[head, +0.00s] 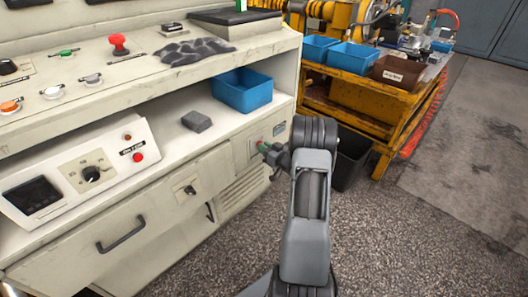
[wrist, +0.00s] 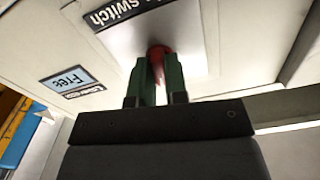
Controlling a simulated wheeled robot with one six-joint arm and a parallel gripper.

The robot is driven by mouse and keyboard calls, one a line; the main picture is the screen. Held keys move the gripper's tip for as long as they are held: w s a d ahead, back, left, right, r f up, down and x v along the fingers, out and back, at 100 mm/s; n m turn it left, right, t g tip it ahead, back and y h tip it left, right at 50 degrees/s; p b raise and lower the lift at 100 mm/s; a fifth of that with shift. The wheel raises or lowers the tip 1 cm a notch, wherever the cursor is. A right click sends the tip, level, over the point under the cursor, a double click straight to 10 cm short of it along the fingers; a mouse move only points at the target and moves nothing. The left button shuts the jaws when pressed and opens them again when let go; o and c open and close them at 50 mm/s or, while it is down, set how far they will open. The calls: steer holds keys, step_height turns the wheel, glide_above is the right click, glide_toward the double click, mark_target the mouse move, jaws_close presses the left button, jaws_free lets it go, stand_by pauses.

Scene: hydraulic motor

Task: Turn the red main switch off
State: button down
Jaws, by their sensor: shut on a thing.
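The red main switch (wrist: 159,52) sits on a pale metal plate (wrist: 195,25) on the cabinet front. In the wrist view a label (wrist: 125,12) reading "switch" appears upside down beside it. My gripper (wrist: 160,72) has its two green fingers on either side of the red handle and is shut on it. The fingers hide much of the handle, so its exact angle is hard to tell. In the head view my gripper (head: 264,148) reaches the lower right of the cabinet front, and the switch is mostly covered there.
The cream cabinet (head: 130,240) carries a red mushroom button (head: 119,43), a small panel with a black knob (head: 91,174) and a blue bin (head: 242,90) on its shelf. A drawer handle (head: 121,234) sticks out. A yellow cart (head: 355,98) stands behind.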

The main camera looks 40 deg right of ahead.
steer(key=n+b, duration=0.8)
steer(key=n, duration=0.2)
steer(key=shift+f+n+b, duration=0.1)
steer(key=shift+n+b, duration=0.2)
steer(key=shift+n, duration=0.1)
stand_by(0.4)
steer(key=c, duration=1.1)
jaws_free()
steer(key=shift+c, duration=0.2)
steer(key=shift+s, duration=0.1)
steer(key=s+d+p, duration=0.2)
steer(key=s+p, duration=0.1)
steer(key=s, duration=1)
steer(key=shift+s+d+p, duration=0.2)
steer(key=shift+d+p, duration=0.05)
steer(key=shift+p, duration=0.15)
